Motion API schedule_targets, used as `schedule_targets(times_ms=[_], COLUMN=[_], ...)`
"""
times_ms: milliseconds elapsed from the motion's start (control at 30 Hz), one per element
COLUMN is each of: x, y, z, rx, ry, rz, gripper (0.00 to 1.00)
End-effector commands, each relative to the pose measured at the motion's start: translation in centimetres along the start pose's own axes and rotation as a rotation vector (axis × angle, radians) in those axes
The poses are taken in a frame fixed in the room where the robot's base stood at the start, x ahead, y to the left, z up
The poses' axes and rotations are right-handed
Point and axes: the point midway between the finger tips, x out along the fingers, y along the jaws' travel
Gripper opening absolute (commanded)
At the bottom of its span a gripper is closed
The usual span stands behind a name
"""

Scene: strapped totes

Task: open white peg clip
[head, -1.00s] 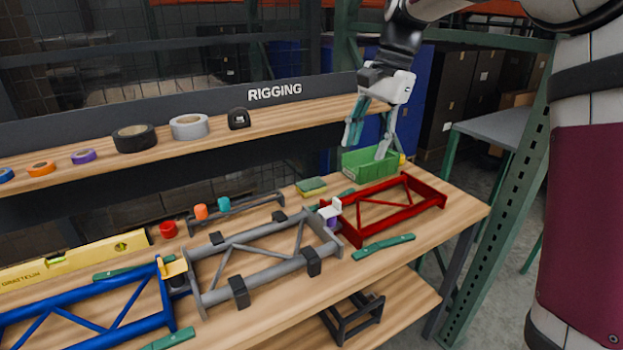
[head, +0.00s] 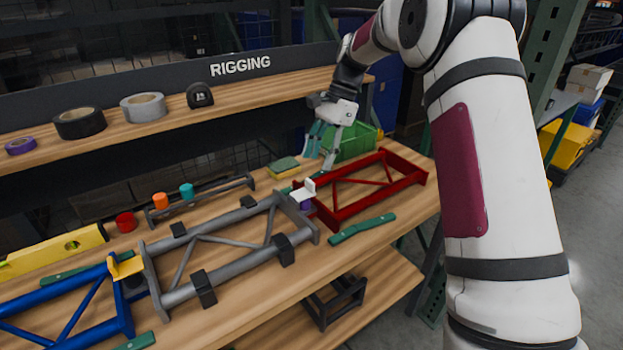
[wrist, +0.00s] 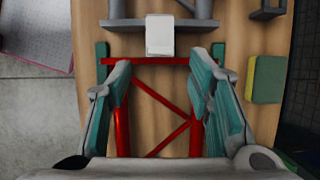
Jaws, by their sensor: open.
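The white peg clip (head: 304,191) sits at the joint between the grey truss (head: 225,248) and the red truss (head: 372,190), with a purple part (head: 307,205) below it. In the wrist view the white clip (wrist: 160,36) is a pale block at top centre, over the end bar of the red truss (wrist: 162,61). My gripper (head: 322,163) is above the bench, behind and to the right of the clip, apart from it. Its teal fingers are spread and empty in the wrist view (wrist: 165,85), with the clip ahead between their lines.
A green bin (head: 352,143) stands behind the red truss, close to my gripper. A yellow-green sponge (head: 284,167) lies behind the clip. A green strip (head: 362,228) lies in front. A shelf with tapes (head: 142,107) runs above the bench. A yellow clip (head: 124,266) joins the blue truss (head: 70,310).

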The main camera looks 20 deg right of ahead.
Motion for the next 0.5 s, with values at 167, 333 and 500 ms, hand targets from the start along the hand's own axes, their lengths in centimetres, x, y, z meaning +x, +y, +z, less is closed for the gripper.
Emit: schedule_targets(times_ms=[167, 333, 500], x=[3.4, 5.6, 6.5], y=[0.1, 0.1, 0.0], z=[0.1, 0.0, 0.0], rx=[-0.002, -0.002, -0.002], ry=[-0.001, -0.001, 0.001], rz=[0.003, 0.003, 0.001], gripper=[0.47, 0.47, 0.47])
